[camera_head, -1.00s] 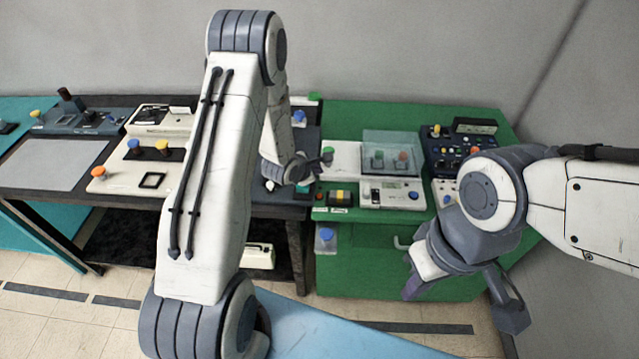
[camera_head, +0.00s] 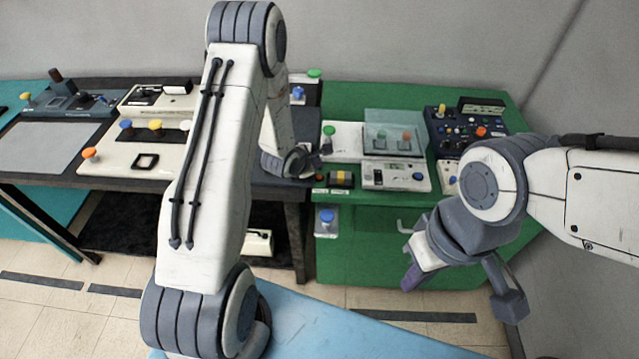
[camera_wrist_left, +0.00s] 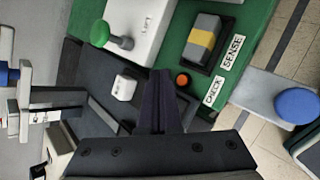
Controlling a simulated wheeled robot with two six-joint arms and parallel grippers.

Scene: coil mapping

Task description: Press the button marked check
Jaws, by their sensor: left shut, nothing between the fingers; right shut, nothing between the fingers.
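The check button is a small orange-red round button (camera_wrist_left: 183,79) beside a white label reading CHECK (camera_wrist_left: 213,92) in the left wrist view. In the head view the red button (camera_head: 319,177) sits at the left front of the green table. My left gripper (camera_wrist_left: 162,76) is shut and empty, its fingertips just beside the button in the picture; I cannot tell whether they touch. In the head view my left gripper (camera_head: 323,150) is small and partly hidden by its wrist. My right gripper (camera_head: 411,278) is shut and empty, in front of the green cabinet.
A yellow-and-grey block (camera_wrist_left: 205,42) labelled SENSE lies beside the button. A green knob (camera_wrist_left: 100,33) and a small white block (camera_wrist_left: 124,87) are near the gripper. A clear cover (camera_head: 395,130) stands behind. A blue knob (camera_wrist_left: 298,105) is lower at the front.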

